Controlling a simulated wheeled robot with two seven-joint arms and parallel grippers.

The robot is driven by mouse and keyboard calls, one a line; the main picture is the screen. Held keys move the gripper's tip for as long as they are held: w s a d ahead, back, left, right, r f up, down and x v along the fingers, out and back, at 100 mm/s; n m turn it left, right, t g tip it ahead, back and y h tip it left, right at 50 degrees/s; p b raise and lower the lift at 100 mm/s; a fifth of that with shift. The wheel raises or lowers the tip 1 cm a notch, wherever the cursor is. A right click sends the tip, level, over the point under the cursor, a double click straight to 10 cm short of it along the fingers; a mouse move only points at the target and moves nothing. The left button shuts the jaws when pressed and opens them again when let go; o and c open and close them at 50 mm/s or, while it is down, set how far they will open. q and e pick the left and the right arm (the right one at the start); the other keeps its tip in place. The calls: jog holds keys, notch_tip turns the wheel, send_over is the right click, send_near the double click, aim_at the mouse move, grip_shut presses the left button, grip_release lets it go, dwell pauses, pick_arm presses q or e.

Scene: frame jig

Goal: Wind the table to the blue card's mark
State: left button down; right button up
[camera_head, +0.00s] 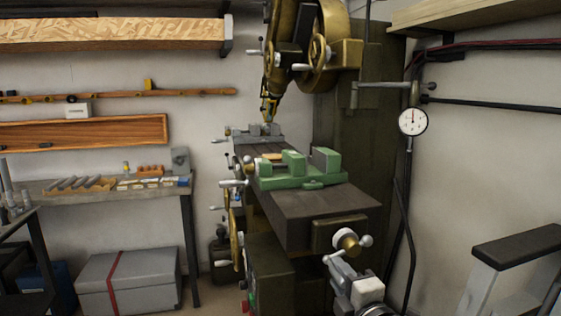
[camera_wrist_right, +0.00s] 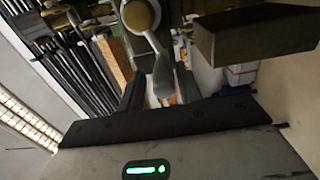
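The milling machine's dark table (camera_head: 320,202) runs away from me, with a crank wheel (camera_head: 347,241) on its near end. My right gripper (camera_head: 333,262) is at the crank's lower left side. In the right wrist view, the grey handle (camera_wrist_right: 162,82) lies between the two dark fingers of my right gripper (camera_wrist_right: 162,88). The fingers stand apart, with a gap showing beside the handle. My left gripper is out of view. I cannot make out a blue card or its mark.
A green vise (camera_head: 300,170) sits on the table. A round dial gauge (camera_head: 413,122) hangs on an arm to the right. A workbench (camera_head: 100,188) with tools stands at the left, above a grey box (camera_head: 140,282). A dark-topped stand (camera_head: 515,246) is at the right.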

jog(key=shift+o, duration=1)
jog(key=shift+f, duration=0.15)
jog(key=shift+d, duration=0.1)
jog(key=v, duration=0.7)
jog(key=shift+s, duration=0.2)
jog(key=shift+d, duration=0.1)
jog(key=s+d+f+m+g+h, duration=0.1)
jog(key=s+d+f+m+g, duration=0.1)
jog(key=s+f+m, duration=0.7)
jog(key=s+d+f+m+g+h, duration=0.2)
jog(key=s+f+m+g, duration=0.3)
jog(key=s+f+m, duration=0.5)
jog(key=s+d+f, duration=0.1)
jog(key=s+f, duration=0.2)
jog(key=f, duration=0.5)
jog(key=shift+s+f+m+h, duration=0.15)
jog(key=shift+s+m+h, duration=0.1)
jog(key=shift+m+h, duration=0.05)
